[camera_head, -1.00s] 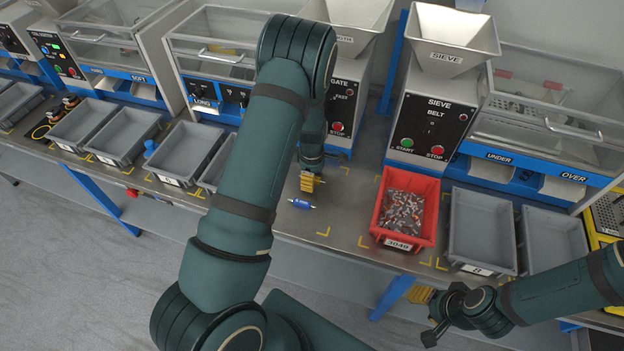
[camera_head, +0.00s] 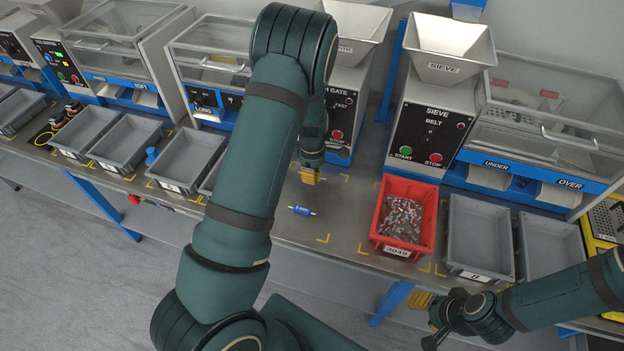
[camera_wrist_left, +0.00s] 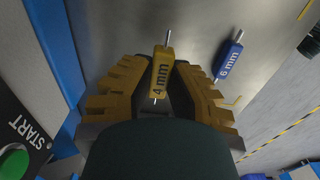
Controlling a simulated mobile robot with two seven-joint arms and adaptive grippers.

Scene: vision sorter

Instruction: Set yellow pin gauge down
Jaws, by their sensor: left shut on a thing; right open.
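The yellow pin gauge (camera_wrist_left: 162,72), a small block marked 4 mm with a thin metal pin at each end, is between the fingers of my left gripper (camera_wrist_left: 160,85) in the left wrist view. That gripper is shut on it, over the steel bench top. In the head view my left gripper (camera_head: 311,176) points down at the bench and the yellow gauge cannot be made out against its yellow fingers. A blue pin gauge (camera_head: 301,210) lies on the bench just in front; the wrist view shows its 6 mm mark (camera_wrist_left: 228,60). My right gripper (camera_head: 421,301) is open, at the lower right.
A red bin (camera_head: 401,249) of small parts stands right of the left gripper, with grey bins (camera_head: 480,274) beyond it. The sieve machine (camera_head: 432,125) stands behind. Yellow corner marks (camera_head: 323,239) surround a mostly clear bench area. More grey bins (camera_head: 171,187) are on the left.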

